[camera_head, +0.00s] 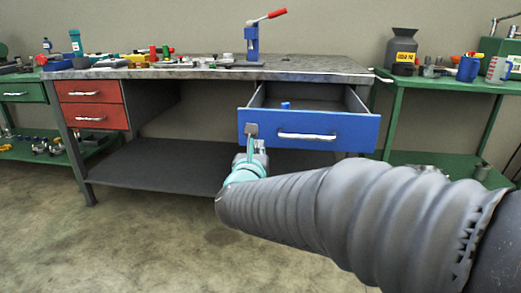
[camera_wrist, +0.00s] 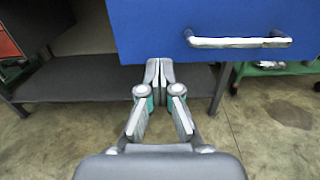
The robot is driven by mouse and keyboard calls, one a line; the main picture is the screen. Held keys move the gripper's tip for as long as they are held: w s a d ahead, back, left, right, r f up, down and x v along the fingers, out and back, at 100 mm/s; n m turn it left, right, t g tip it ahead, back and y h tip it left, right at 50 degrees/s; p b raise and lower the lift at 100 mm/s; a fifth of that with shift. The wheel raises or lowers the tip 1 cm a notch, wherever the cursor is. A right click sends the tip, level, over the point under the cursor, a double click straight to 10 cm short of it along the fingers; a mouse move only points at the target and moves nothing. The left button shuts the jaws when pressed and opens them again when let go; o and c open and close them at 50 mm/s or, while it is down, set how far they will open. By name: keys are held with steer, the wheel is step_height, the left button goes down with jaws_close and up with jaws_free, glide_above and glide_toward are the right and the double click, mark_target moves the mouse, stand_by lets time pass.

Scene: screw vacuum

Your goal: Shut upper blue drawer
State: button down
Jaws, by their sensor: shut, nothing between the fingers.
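The upper blue drawer (camera_head: 308,130) is pulled out of the grey workbench, on its right side, with its inside showing. A small blue object (camera_head: 286,105) is in it. The drawer has a silver bar handle (camera_head: 307,136). My gripper (camera_head: 251,131) is shut and empty, its tips at the left part of the blue front, left of the handle. In the wrist view the shut fingertips (camera_wrist: 159,62) lie at the lower edge of the blue front (camera_wrist: 150,30), with the handle (camera_wrist: 238,42) to their right. I cannot tell whether they touch it.
The workbench top (camera_head: 200,73) carries tools and a blue press (camera_head: 252,45). Two red drawers (camera_head: 90,104) are shut at the left. A lower shelf (camera_head: 160,168) runs beneath. Green tables stand at left and right (camera_head: 440,84). Open floor (camera_head: 130,240) lies in front.

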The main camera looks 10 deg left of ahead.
mark_target(265, 129)
steer(key=w, duration=0.5)
steer(key=w+p, duration=0.1)
steer(key=w, duration=0.4)
steer(key=shift+d, duration=0.2)
